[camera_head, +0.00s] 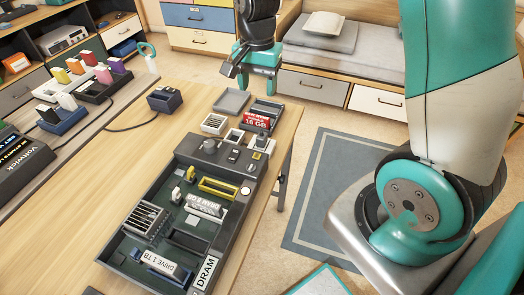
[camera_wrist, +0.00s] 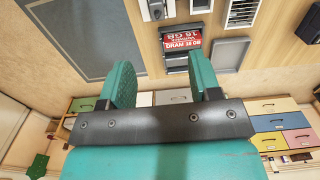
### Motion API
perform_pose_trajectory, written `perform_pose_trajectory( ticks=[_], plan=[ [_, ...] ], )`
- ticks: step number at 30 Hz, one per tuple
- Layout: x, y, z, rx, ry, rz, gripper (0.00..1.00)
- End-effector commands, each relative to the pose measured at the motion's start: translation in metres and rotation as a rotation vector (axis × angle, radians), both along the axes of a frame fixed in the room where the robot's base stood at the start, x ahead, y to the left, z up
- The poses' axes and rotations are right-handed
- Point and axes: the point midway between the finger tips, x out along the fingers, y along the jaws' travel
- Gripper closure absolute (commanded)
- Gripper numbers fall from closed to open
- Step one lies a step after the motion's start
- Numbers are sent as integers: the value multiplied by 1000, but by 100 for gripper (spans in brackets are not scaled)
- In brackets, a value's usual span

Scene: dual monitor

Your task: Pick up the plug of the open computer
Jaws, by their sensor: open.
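The open computer (camera_head: 166,214) is a dark tray-like case on the wooden table, with boards, a DRAM label, a drive marked 1 TB and a yellow-framed slot inside. I cannot tell for sure which part is its plug; a small pale upright piece (camera_head: 177,195) stands inside, and a grey round-topped part (camera_head: 208,146) sits at its far end. My gripper (camera_head: 258,72) is above and beyond the far table edge, apart from the computer. In the wrist view its two teal fingers (camera_wrist: 163,80) are spread with nothing between them.
A red-labelled 16 GB module (camera_head: 257,120) lies in a holder near the far table edge, beside a grey tray (camera_head: 231,101). A dark blue box (camera_head: 164,99) with a cable stands left. Bare table lies left of the computer.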

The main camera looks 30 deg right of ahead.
Motion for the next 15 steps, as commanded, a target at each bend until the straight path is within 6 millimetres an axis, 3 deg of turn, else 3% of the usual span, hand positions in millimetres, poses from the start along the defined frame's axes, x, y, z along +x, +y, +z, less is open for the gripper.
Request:
perform_pose_trajectory(
  ticks=[5, 15],
  plan=[
    [2, -5, -25, -9, 9, -37, 43],
    [2, -5, -101, -7, 10, -32, 43]
  ],
)
